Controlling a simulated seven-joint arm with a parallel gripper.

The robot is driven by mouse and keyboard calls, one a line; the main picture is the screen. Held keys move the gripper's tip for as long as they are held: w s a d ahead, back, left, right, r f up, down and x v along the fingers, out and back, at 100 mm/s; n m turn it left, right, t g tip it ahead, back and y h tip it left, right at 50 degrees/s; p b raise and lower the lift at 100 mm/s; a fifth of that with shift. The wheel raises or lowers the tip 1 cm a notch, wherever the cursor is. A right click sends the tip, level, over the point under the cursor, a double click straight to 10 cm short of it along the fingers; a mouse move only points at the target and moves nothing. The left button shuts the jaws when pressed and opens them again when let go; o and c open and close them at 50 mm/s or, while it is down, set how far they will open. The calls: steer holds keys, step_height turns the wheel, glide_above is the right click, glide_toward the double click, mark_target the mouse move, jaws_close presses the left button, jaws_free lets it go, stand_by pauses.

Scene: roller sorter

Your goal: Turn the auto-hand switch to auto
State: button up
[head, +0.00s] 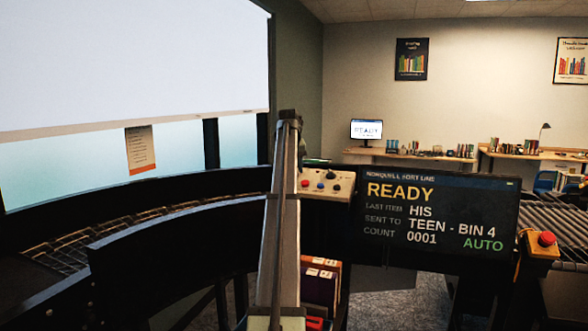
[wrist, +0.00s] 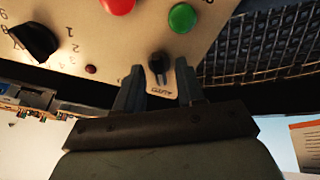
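The control panel (head: 335,190) is a cream box left of the dark display screen in the head view. In the wrist view the panel (wrist: 105,50) fills the upper part. The small black auto-hand switch (wrist: 157,62) is on it, with a small label below that is hard to read. My gripper (wrist: 159,76) is open, with one finger on each side of the switch; I cannot tell whether either touches it. The display screen (head: 440,215) reads READY, with AUTO in green. In the head view my arm hides part of the panel.
On the panel, a red button (wrist: 120,5), a green button (wrist: 183,17) and a black numbered dial (wrist: 33,42) are close to the switch. Roller conveyors (head: 80,240) curve along the left. A red stop button (head: 546,239) on a yellow box is at right.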

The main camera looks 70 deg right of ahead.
steer(key=v, duration=1.3)
steer(key=shift+a+r, duration=0.2)
steer(key=shift+r, duration=0.15)
